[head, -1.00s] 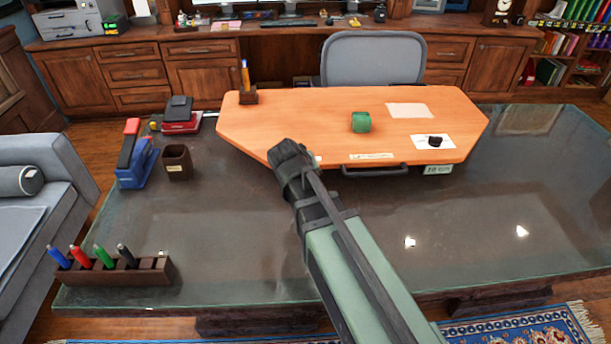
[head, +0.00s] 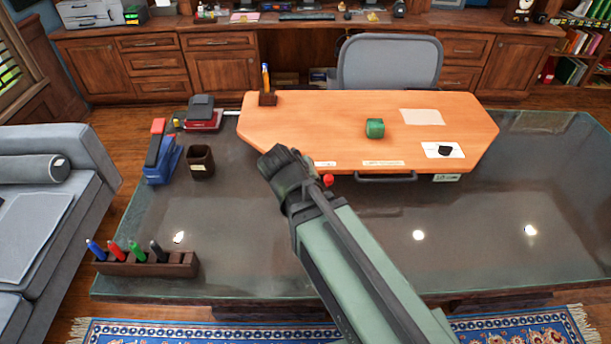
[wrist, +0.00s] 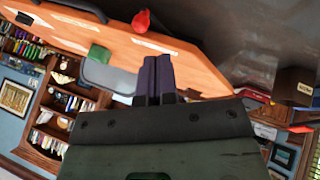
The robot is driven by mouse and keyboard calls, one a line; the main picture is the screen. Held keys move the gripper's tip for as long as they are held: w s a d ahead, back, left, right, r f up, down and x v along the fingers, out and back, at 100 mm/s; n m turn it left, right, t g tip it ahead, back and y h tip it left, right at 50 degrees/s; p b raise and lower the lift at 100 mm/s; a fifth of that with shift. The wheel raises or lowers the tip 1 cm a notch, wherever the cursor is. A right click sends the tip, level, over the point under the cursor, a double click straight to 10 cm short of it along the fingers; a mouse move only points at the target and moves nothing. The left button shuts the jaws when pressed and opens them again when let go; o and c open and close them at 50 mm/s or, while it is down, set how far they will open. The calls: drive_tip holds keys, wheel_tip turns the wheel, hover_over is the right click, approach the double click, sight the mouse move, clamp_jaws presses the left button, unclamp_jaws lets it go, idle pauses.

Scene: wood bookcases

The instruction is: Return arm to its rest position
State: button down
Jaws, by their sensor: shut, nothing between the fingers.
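My green arm reaches up from the lower right in the head view and ends in my dark gripper (head: 276,160). The gripper is over the dark glass-topped desk, just in front of the orange board's near-left edge. In the wrist view the two fingers (wrist: 158,78) lie together, shut and empty. A small red object (head: 328,180) shows just right of the gripper; it also shows in the wrist view (wrist: 142,20). What it rests on is unclear.
The orange board (head: 310,120) holds a green cube (head: 374,128) and a pencil holder (head: 267,98). A brown cup (head: 200,162), blue stapler (head: 164,160) and marker rack (head: 150,264) stand left on the glass desk (head: 510,210). The right side is mostly clear.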

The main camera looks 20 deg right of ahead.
drive_tip(key=shift+f, duration=0.1)
drive_tip(key=s+d+f+g+y, duration=0.1)
drive_tip(key=s+f+g+y, duration=0.2)
drive_tip(key=s+g+y, duration=0.2)
drive_tip(key=shift+s+d, duration=0.3)
drive_tip(key=shift+s, duration=0.85)
